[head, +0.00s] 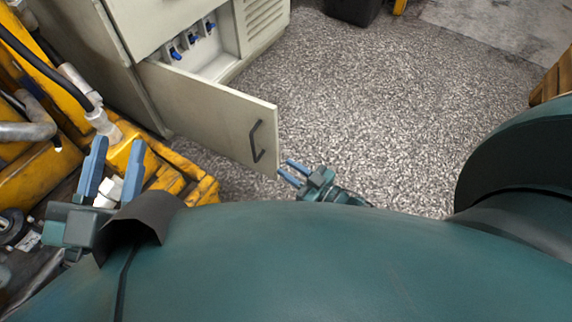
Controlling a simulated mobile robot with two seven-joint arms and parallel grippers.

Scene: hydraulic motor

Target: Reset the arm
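My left gripper (118,153) is at the left, in front of yellow machinery, its two blue fingers pointing up and apart. A white fitting (108,191) shows between the fingers near their base. I cannot tell whether it touches them or lies behind. My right gripper (285,168) is near the middle, its blue fingers pointing left with a gap between them and nothing seen in it. Its fingertips are close to the lower right corner of the open drawer (205,112) in this view. My large green body part covers the lower picture and hides much of both arms.
Yellow machinery (40,170) with hoses fills the left. The speckled floor (380,110) is clear to the right.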

